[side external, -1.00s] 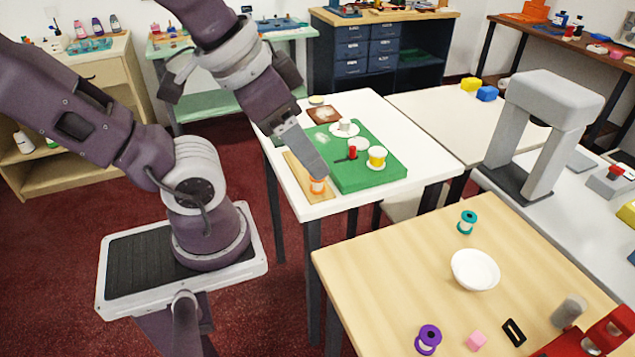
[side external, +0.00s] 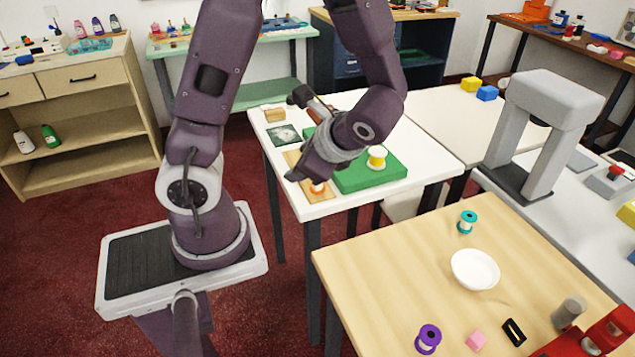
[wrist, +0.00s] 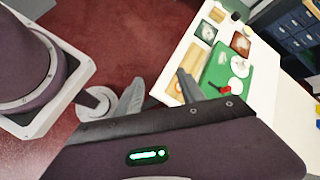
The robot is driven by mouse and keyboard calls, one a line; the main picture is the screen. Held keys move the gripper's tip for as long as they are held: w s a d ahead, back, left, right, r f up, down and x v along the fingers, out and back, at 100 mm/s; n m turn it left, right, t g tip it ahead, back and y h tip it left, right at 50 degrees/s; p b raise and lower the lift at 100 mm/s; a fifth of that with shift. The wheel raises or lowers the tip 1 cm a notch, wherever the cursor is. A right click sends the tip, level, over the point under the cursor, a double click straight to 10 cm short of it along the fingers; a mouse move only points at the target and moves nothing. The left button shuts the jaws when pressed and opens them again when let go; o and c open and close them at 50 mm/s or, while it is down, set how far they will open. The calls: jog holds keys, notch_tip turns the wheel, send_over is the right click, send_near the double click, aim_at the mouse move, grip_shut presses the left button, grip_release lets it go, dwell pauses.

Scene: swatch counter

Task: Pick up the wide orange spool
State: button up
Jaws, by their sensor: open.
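The wide orange spool (side external: 318,188), with a pale middle, stands on a light wooden board (side external: 292,160) near the front edge of the white table. The right finger overlaps the table edge.
A green mat (side external: 365,182) beside the board carries a yellow spool (side external: 377,158); a red spool (wrist: 226,90) and white discs show in the wrist view. A wooden table (side external: 400,270) in front holds a white bowl (side external: 475,269), a teal spool (side external: 467,222) and a purple spool (side external: 428,339).

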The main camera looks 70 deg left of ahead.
aim_at(325, 191)
jog(key=w+a+f+m+t+y, duration=0.2)
jog(key=w+f+m, duration=0.1)
jog(key=f+m, duration=0.3)
jog(key=w+a+f+m+t+y, duration=0.2)
jog(key=w+f+m+y, duration=0.1)
jog(key=f+m, duration=0.3)
jog(key=shift+n+h, duration=0.3)
jog(key=x, duration=0.7)
jog(key=shift+w+f, duration=0.15)
jog(key=shift+f, duration=0.15)
grip_shut()
jog(key=shift+r, duration=0.1)
